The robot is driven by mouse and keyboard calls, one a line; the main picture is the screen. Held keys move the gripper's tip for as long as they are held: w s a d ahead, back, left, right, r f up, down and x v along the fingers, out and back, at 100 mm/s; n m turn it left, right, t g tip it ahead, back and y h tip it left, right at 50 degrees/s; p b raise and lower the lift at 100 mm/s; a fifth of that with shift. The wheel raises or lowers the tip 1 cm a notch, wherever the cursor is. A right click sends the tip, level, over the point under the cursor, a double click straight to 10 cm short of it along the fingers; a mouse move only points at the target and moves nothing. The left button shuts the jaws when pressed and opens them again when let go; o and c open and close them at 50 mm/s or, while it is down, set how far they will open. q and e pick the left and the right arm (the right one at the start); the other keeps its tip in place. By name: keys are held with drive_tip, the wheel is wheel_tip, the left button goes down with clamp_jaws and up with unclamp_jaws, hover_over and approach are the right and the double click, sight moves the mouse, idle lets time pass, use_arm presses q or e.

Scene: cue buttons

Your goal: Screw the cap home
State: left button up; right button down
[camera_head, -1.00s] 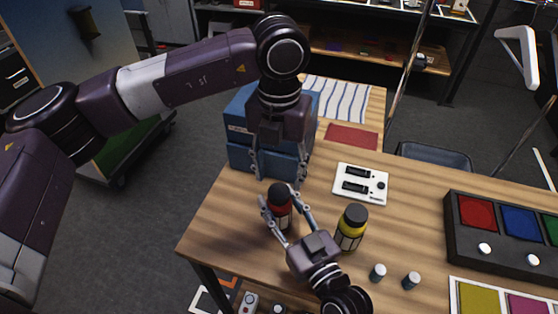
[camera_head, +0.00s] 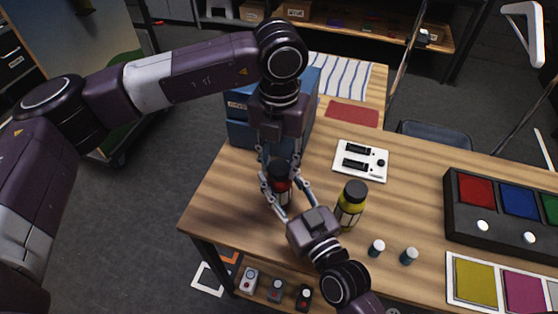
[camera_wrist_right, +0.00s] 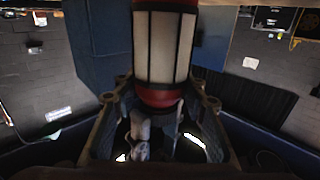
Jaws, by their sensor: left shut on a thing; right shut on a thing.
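A red bottle (camera_head: 283,197) with a dark cap (camera_head: 279,167) stands upright near the left end of the wooden table. My left gripper (camera_head: 279,174) reaches down from above, its fingers shut around the cap. My right gripper (camera_head: 284,188) comes from the front and is shut on the bottle's body. In the right wrist view the bottle (camera_wrist_right: 165,92) shows a pale label between red bands, close in front of the fingers. The fingers hide the seam between cap and bottle, so I cannot tell how tight the cap sits.
A yellow bottle (camera_head: 350,207) with a dark cap stands just right of my right gripper. Two small capped vials (camera_head: 376,248) are near the front edge. A white switch panel (camera_head: 360,160), a blue box (camera_head: 240,134) and a dark button console (camera_head: 463,237) also stand on the table.

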use_arm(q)
drive_tip(key=shift+c, duration=1.2)
drive_tip(key=m, duration=0.4)
drive_tip(key=shift+m, duration=0.4)
drive_tip(key=m, duration=0.4)
drive_tip(key=shift+m, duration=0.4)
drive_tip(key=m, duration=0.4)
drive_tip(key=shift+m, duration=0.4)
drive_tip(key=m, duration=0.3)
drive_tip(key=shift+m, duration=0.3)
drive_tip(key=o, duration=1.4)
wheel_tip(320, 180, up, 12)
drive_tip(key=shift+f, duration=0.1)
